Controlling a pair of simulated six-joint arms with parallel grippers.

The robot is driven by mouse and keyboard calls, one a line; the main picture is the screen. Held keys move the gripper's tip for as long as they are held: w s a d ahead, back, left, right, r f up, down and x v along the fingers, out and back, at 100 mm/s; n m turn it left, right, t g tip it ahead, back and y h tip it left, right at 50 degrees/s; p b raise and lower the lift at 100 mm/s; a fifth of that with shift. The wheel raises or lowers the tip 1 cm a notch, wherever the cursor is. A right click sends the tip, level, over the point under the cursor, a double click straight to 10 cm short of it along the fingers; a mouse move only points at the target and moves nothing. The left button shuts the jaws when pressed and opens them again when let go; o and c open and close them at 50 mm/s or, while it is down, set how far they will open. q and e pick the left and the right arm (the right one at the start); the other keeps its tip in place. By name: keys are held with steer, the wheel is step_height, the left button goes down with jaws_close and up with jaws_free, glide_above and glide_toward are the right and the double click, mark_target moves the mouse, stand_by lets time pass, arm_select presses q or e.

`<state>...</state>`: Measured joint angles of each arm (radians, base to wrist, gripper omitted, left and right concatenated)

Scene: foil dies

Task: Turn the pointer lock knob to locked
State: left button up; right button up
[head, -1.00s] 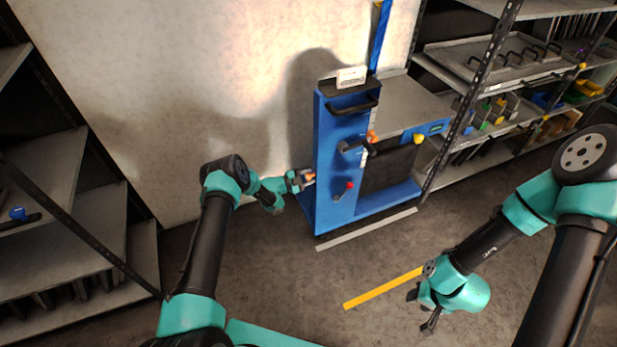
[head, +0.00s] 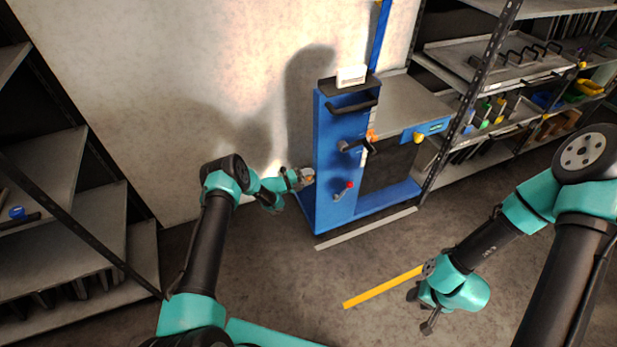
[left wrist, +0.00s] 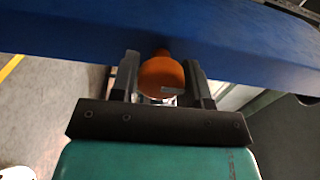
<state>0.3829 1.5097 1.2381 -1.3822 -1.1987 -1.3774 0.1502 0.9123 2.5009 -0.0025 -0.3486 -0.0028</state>
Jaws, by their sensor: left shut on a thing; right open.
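The orange knob (left wrist: 162,77) sits against the blue machine wall in the left wrist view, with a small light mark on its face. My left gripper (left wrist: 161,85) has one finger on each side of it and is shut on it. In the head view my left gripper (head: 305,177) is at the left side of the blue machine (head: 331,205), and the knob there is mostly hidden by the fingers. My right gripper (head: 422,306) is open and empty, low over the floor at the right, away from the machine.
A red-tipped lever (head: 345,189), a dark handle (head: 352,108) and a yellow knob (head: 418,138) are on the machine. A yellow floor stripe (head: 380,288) lies near my right gripper. Shelving stands at left (head: 75,210) and right (head: 495,75). Floor in front is clear.

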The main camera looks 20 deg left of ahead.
stand_by(0.3)
arm_select(q)
steer(key=o, duration=0.9)
steer(key=shift+c, duration=0.2)
steer(key=shift+s+a, duration=0.1)
steer(key=v, duration=1.7)
steer(key=shift+s, duration=0.1)
